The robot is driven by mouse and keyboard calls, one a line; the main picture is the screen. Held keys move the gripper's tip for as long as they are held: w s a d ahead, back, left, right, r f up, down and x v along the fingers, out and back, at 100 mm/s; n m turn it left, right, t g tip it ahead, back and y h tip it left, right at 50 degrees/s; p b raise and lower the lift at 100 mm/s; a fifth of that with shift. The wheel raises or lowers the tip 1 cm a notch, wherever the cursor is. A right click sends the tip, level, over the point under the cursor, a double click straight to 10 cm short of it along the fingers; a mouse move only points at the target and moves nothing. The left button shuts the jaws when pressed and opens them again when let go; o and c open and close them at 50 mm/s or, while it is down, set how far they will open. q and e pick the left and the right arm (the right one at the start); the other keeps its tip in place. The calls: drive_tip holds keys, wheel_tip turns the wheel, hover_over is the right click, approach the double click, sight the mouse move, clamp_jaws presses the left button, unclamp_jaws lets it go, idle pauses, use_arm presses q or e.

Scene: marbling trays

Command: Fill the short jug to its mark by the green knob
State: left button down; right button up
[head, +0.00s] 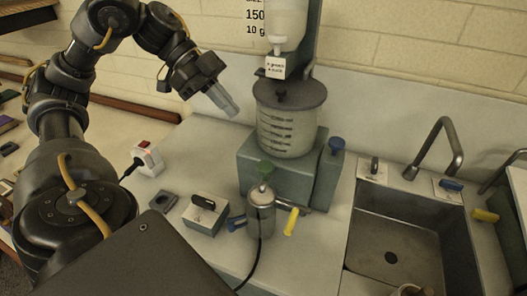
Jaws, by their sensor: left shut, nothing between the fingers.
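I cannot tell whether this cylinder is a jug or part of the dispenser. A lidded, graduated clear container (287,133) stands on the base. No vessel is clearly identifiable as the short jug; a small rimmed item (410,290) is cut off at the bottom edge. My left gripper (231,109) is shut and empty, in the air left of the graduated container and apart from it. My right gripper is out of view.
A blue knob (336,145) is on the dispenser's right side; yellow (291,222) and blue (236,223) handles flank the cylinder. A sink (389,257) with a tap (447,140) is right.

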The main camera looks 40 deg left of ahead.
use_arm(q)
drive_tip(key=b, duration=0.1)
hover_over(270, 167)
drive_tip(key=s+a, duration=0.1)
drive_tip(key=a, duration=0.2)
wheel_tip(270, 167, down, 7)
wheel_tip(270, 167, down, 2)
drive_tip(key=shift+f, duration=0.95)
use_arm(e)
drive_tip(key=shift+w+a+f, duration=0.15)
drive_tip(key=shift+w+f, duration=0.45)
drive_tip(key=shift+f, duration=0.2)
